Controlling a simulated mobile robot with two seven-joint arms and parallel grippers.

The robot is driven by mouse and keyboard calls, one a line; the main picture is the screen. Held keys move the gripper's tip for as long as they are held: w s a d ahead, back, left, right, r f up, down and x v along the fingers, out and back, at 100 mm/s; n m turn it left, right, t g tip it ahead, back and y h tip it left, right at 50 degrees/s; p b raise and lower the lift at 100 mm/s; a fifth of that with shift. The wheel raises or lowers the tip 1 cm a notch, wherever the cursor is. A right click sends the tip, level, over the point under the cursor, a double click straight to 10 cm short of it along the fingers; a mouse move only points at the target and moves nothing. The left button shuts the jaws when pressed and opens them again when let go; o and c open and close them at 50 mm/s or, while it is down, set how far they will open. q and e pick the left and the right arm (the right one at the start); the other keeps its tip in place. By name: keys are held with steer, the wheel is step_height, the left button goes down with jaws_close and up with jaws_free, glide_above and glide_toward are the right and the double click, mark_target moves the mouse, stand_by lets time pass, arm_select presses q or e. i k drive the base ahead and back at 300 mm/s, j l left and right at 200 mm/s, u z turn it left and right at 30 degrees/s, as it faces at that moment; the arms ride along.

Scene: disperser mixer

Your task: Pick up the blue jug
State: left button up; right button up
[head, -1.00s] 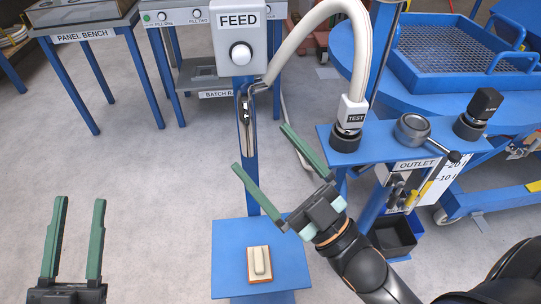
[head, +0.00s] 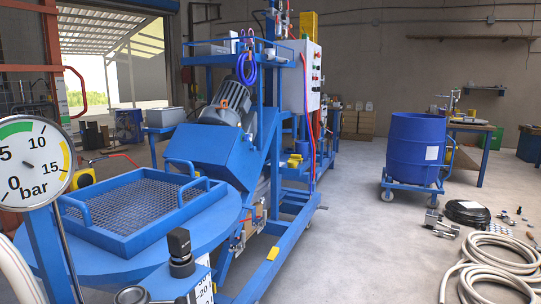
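A small blue container (head: 302,148) sits on the frame of the blue mixer, right of its motor; it is too small to tell whether it is the blue jug. No other thing in view is clearly a jug. Neither of my grippers is in the current head view, so what they hold cannot be seen.
The blue mixer with a mesh-covered tray (head: 138,207) fills the left and middle. A pressure gauge (head: 32,163) stands close at left. A large blue drum (head: 416,150) rests on a dolly. Hoses (head: 490,262) and small parts lie on the right floor. Clear floor (head: 365,235) lies between.

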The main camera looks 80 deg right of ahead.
mark_target(302, 147)
steer(key=z, duration=2.8)
steer(key=i+l, duration=0.2)
steer(key=i, duration=0.35)
steer(key=i+l, duration=0.15)
steer(key=i, duration=0.4)
steer(key=i+l, duration=0.2)
steer(key=i, duration=0.35)
steer(key=i+l, duration=0.2)
steer(key=i, duration=0.35)
steer(key=i+l, duration=0.2)
steer(key=i, duration=0.3)
steer(key=i+l, duration=0.15)
steer(key=i, duration=0.4)
steer(key=i+l+u, duration=0.15)
steer(key=i+u, duration=0.25)
steer(key=i+l+u, duration=0.2)
steer(key=u, duration=0.2)
steer(key=i+u, duration=0.5)
